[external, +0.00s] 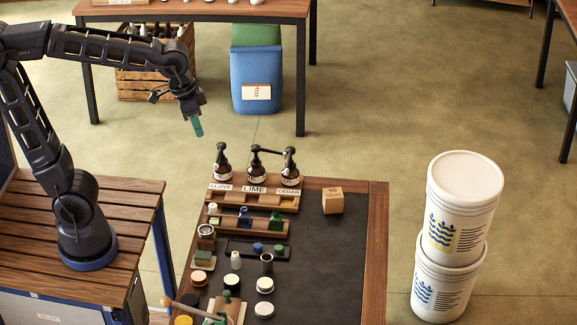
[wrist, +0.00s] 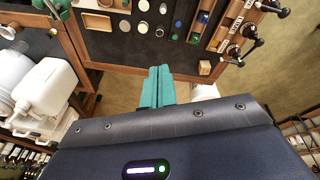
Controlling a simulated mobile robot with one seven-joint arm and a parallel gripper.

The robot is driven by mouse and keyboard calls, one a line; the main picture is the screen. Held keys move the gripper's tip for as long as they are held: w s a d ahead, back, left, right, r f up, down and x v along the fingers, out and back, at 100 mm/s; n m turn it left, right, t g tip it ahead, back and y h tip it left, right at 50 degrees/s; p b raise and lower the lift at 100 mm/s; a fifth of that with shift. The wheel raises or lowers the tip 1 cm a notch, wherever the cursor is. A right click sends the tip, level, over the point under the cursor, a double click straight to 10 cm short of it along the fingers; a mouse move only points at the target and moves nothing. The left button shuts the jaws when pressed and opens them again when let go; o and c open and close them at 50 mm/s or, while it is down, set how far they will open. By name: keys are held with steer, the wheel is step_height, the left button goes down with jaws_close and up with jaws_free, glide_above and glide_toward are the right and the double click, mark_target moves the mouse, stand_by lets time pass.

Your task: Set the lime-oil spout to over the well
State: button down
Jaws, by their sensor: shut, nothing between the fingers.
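Three brown pump bottles with black pumps stand in a wooden rack (external: 262,205) labelled CLOVE, LIME and CEDAR. The lime-oil bottle (external: 254,172) is the middle one. Its black spout (external: 268,151) points right, towards the cedar pump, not out over the rack's front. The rack's front step lies before the bottles; I cannot make out the lime well clearly. In the wrist view the middle pump (wrist: 250,31) shows at the upper right. My gripper (external: 197,129) has teal fingers, shut and empty, in the air left of and above the bottles. They also show in the wrist view (wrist: 158,75).
The clove bottle (external: 221,168) and cedar bottle (external: 290,172) flank the lime one closely. A small wooden block (external: 332,201) stands right of the rack. Small jars and bottles fill the dark tabletop's left side. Its right side (external: 333,255) is clear. White buckets (external: 447,285) stand beyond.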

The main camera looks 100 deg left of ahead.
steer(key=w+a+f+n+g, duration=0.1)
steer(key=w+a+f+n, duration=0.2)
steer(key=w+a, duration=0.6)
steer(key=w+a+f+n+g, duration=0.1)
steer(key=w+a+f+n, duration=0.3)
steer(key=a, duration=0.9)
steer(key=w+a+f+n, duration=0.1)
steer(key=a+f, duration=0.3)
steer(key=a, duration=0.4)
steer(key=w+a+f+n+h, duration=0.1)
steer(key=a+f+n, duration=0.1)
steer(key=a+f, duration=0.3)
steer(key=w+a+f+n+g+h, duration=0.1)
steer(key=a+f, duration=0.4)
steer(key=a, duration=0.6)
steer(key=shift+d, duration=0.1)
steer(key=s+d+f, duration=0.1)
steer(key=d+f, duration=0.4)
steer(key=f, duration=0.7)
